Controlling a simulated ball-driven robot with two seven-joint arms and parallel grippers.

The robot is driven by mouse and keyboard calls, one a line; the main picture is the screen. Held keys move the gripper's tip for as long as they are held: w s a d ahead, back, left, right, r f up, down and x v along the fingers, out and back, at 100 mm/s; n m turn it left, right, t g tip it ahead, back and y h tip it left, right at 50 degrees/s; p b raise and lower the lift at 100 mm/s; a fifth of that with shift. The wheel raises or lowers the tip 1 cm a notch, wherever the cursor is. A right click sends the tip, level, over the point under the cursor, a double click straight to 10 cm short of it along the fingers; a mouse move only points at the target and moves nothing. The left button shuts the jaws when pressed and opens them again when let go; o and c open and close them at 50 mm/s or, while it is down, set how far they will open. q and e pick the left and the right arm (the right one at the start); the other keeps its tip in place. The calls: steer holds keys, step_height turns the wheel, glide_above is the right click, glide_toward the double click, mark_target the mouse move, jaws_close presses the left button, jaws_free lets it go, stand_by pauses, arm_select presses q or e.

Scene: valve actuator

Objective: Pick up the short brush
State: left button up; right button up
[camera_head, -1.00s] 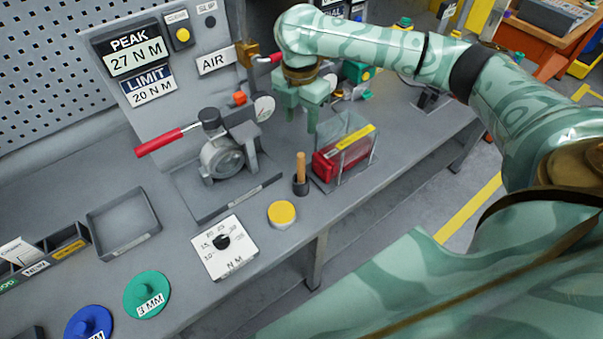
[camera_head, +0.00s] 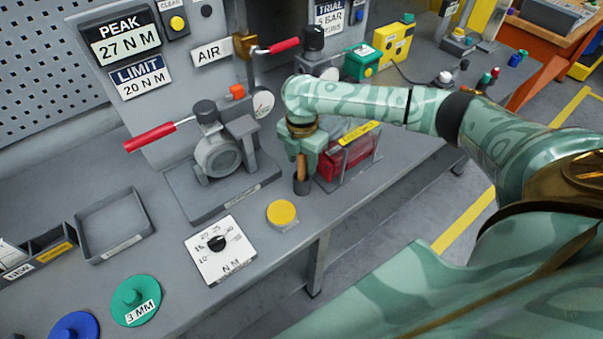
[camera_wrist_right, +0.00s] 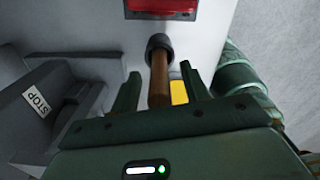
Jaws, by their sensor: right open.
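The short brush (camera_head: 301,171) stands upright near the front edge of the grey bench. Its wooden handle rises from a dark round cup-like piece (camera_head: 301,186); whether that is a holder or its own end, I cannot tell. My right gripper (camera_head: 303,160) is open and pointing down at the handle. In the right wrist view the brush handle (camera_wrist_right: 159,78) lies between the two spread fingers (camera_wrist_right: 160,88), with a gap on each side. The handle's top is hidden by the gripper. My left gripper is not in view.
A clear case with red contents (camera_head: 345,158) stands just right of the brush. A valve fixture (camera_head: 218,155) with a red lever (camera_head: 150,137) is to the left. A yellow button (camera_head: 282,213) and a dial plate (camera_head: 221,250) are nearer the front. Bare bench lies between them.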

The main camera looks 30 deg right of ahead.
jaws_close()
